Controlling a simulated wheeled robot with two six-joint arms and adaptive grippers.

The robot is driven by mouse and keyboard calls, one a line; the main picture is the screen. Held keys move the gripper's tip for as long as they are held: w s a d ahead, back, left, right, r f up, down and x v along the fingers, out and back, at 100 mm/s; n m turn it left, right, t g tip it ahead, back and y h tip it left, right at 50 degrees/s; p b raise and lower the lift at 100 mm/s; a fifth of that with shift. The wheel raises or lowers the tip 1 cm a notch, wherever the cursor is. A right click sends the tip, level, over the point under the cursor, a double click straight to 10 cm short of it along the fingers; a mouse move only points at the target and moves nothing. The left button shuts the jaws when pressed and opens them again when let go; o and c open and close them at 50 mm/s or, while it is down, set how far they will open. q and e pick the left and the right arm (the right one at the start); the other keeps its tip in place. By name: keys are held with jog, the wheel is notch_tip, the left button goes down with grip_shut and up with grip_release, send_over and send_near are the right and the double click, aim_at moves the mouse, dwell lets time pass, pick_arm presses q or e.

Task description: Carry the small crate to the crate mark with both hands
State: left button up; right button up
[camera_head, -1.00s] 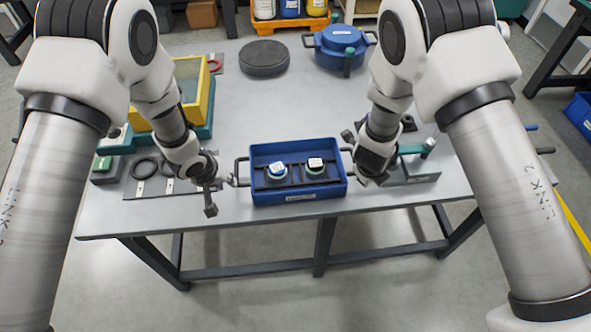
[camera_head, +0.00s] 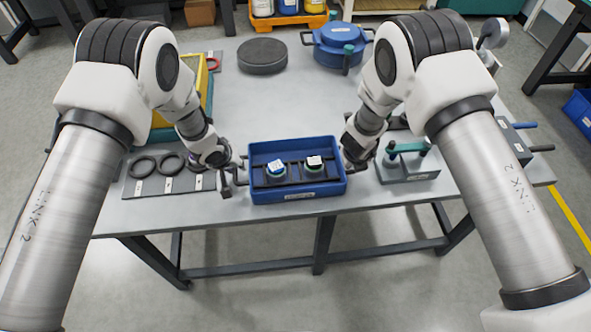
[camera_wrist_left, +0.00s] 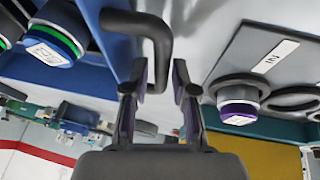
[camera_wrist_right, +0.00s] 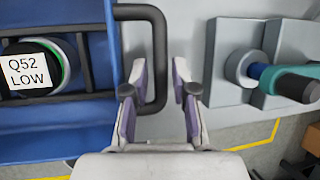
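The small blue crate (camera_head: 297,197) stands near the table's front edge, with two capped round items (camera_head: 276,168) (camera_head: 314,164) in its dark rack. My left gripper (camera_head: 236,181) is at the crate's left handle. In the left wrist view its open fingers (camera_wrist_left: 160,82) stand on either side of the dark handle (camera_wrist_left: 158,35). My right gripper (camera_head: 352,160) is at the right side. In the right wrist view its open fingers (camera_wrist_right: 158,80) straddle the right handle (camera_wrist_right: 159,45), with a gap beside the bar. I cannot make out the crate mark.
A plate with black rings (camera_head: 150,180) lies left of the crate. A grey fixture with teal handle (camera_head: 408,170) stands close on the right. A black disc (camera_head: 262,56) and blue round vessel (camera_head: 338,42) are at the back. The table's middle behind the crate is clear.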

pick_arm(q)
jog(key=shift+w+f, duration=0.15)
jog(key=shift+f, duration=0.2)
pick_arm(e)
jog(key=shift+w+f, duration=0.1)
jog(key=shift+f, duration=0.3)
pick_arm(q)
grip_shut()
pick_arm(e)
grip_shut()
pick_arm(q)
jog(key=shift+r, duration=0.1)
pick_arm(e)
jog(key=shift+r, duration=0.15)
